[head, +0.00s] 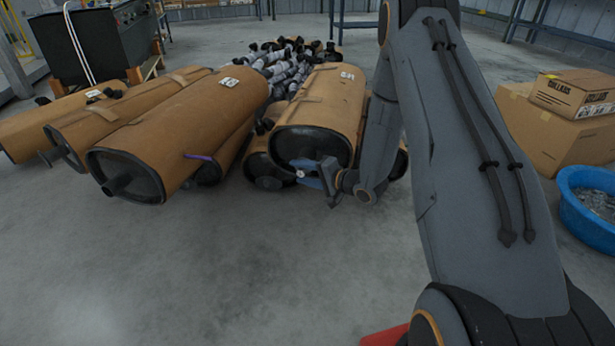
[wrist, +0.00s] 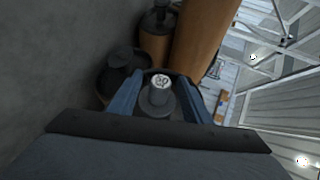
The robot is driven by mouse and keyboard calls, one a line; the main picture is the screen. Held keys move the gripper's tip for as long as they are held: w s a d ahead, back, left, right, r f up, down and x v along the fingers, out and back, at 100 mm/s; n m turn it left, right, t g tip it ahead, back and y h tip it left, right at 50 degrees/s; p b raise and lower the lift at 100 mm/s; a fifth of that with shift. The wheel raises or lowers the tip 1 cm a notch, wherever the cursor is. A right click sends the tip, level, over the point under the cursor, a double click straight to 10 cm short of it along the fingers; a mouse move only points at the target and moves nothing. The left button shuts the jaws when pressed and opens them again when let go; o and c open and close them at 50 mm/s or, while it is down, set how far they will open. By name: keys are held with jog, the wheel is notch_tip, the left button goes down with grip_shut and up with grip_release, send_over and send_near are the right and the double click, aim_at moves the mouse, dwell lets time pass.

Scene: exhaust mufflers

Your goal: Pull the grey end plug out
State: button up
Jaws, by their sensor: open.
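The grey end plug (wrist: 160,82) has a pale round face and sticks out from the dark end cap of a brown-wrapped muffler (head: 322,105). In the head view the plug (head: 300,174) is a small light spot low on the cap. My gripper (wrist: 161,92) has its blue fingers open, one on each side of the plug. In the head view my gripper (head: 306,172) is right at the muffler's front end. I cannot tell whether either finger touches the plug.
More wrapped mufflers (head: 180,125) lie to the left, one with a purple piece (head: 198,157). Black and grey parts (head: 285,70) are piled behind. Cardboard boxes (head: 560,120) and a blue tub (head: 588,205) stand at right. The front floor is clear.

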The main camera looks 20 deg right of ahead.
grip_shut()
jog(key=s+a+p, duration=0.3)
jog(key=s+p, duration=0.1)
jog(key=s, duration=0.2)
jog(key=shift+a+p, duration=0.2)
jog(key=shift+p, duration=0.1)
dwell(1.4)
jog(key=shift+s, duration=0.1)
dwell(0.4)
